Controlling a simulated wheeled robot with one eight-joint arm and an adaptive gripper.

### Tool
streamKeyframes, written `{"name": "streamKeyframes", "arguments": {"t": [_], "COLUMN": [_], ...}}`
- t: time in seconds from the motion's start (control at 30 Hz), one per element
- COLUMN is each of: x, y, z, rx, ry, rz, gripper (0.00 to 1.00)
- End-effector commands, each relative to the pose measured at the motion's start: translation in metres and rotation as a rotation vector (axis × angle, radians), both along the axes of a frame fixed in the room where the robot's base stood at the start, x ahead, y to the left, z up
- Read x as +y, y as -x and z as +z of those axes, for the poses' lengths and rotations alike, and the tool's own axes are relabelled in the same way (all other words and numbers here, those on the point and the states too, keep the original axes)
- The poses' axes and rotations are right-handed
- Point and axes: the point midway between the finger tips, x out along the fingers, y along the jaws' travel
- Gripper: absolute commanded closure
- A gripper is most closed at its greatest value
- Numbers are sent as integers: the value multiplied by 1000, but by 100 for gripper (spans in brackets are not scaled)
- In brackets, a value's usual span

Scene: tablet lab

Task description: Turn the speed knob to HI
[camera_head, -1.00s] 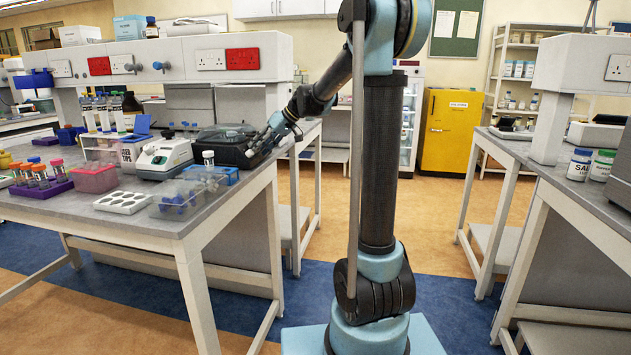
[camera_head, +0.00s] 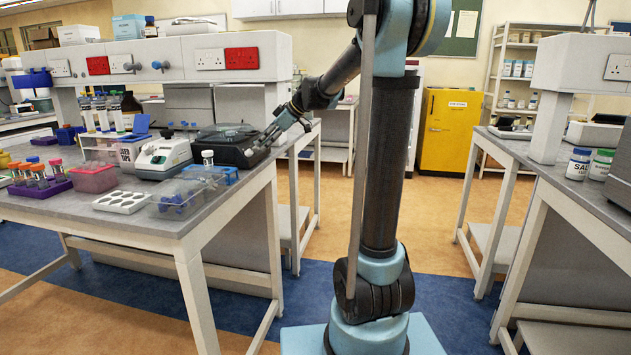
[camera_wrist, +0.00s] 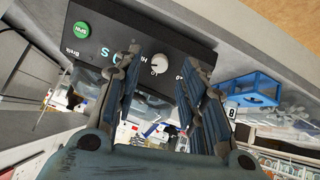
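A black benchtop device (camera_head: 225,148) with a clear lid stands at the right end of the left bench. In the wrist view its black front panel (camera_wrist: 205,52) shows a white speed knob (camera_wrist: 160,63) and a green SPIN button (camera_wrist: 82,30). My gripper (camera_head: 258,143) is at the device's right side in the head view. In the wrist view my gripper (camera_wrist: 160,58) is open, one finger on each side of the knob, with visible gaps. I cannot tell the knob's setting, and most panel lettering is hidden or unreadable.
Left of the device are a white-and-green instrument (camera_head: 162,157), a clear box with blue items (camera_head: 180,198), a white rack (camera_head: 122,202) and a small white-capped bottle (camera_head: 208,158). A blue rack (camera_wrist: 253,90) shows in the wrist view.

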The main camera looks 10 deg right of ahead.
Motion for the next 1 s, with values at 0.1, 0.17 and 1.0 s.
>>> {"name": "streamKeyframes", "arguments": {"t": [0.1,0.17,1.0], "x": [-14,-20,-93], "y": [6,9,64], "z": [14,21,83], "rx": [1,1,54], "ry": [0,0,14], "rz": [-2,-3,-48], "gripper": [62,62,62]}}
